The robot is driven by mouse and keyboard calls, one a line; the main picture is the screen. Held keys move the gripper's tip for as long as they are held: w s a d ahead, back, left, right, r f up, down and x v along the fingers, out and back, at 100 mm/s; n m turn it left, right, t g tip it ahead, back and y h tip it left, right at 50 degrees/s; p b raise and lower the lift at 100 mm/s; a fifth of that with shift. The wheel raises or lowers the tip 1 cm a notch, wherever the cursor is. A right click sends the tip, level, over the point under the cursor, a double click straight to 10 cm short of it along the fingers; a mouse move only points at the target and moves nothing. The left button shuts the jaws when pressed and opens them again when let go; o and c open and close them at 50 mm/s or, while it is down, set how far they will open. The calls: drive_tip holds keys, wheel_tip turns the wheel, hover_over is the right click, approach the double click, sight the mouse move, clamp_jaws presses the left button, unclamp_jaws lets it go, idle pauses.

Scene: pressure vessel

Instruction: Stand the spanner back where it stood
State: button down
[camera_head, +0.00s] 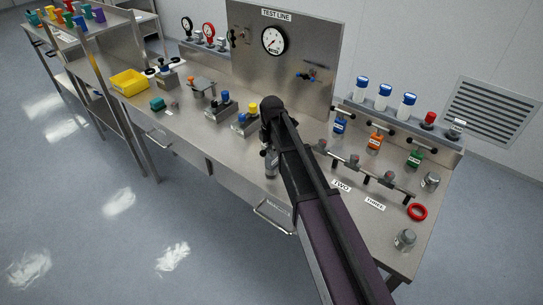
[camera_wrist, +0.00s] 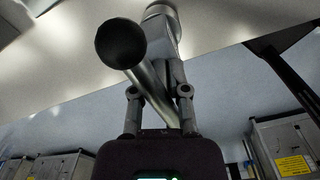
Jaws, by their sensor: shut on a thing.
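My gripper shows in the wrist view (camera_wrist: 158,95) with its two fingers closed around a silver rod, which I take to be the spanner (camera_wrist: 150,82). The rod is tilted and has a round black knob at its near end. A silver cylindrical part rises behind it at the top; I cannot tell whether it belongs to the spanner. In the head view my gripper (camera_head: 271,163) is low at the front of the steel bench, mostly hidden by my arm. The spanner cannot be made out clearly there, and I cannot tell which spot it stood in.
The steel bench (camera_head: 190,118) carries a yellow bin (camera_head: 129,82), blue and yellow valve blocks (camera_head: 245,120), and a gauge panel (camera_head: 318,50) behind. To the right are a manifold (camera_head: 365,172), a red ring (camera_head: 417,212) and a rack of white-and-blue bottles (camera_head: 384,95). Bare steel lies left of my gripper.

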drive_tip(key=shift+f+b, duration=0.3)
drive_tip(key=shift+f, duration=0.2)
drive_tip(key=shift+f, duration=0.1)
drive_tip(key=c, duration=0.6)
unclamp_jaws()
drive_tip(key=shift+c, duration=0.2)
drive_tip(key=shift+r, duration=0.2)
wheel_tip(320, 180, up, 12)
drive_tip(key=p, duration=1.2)
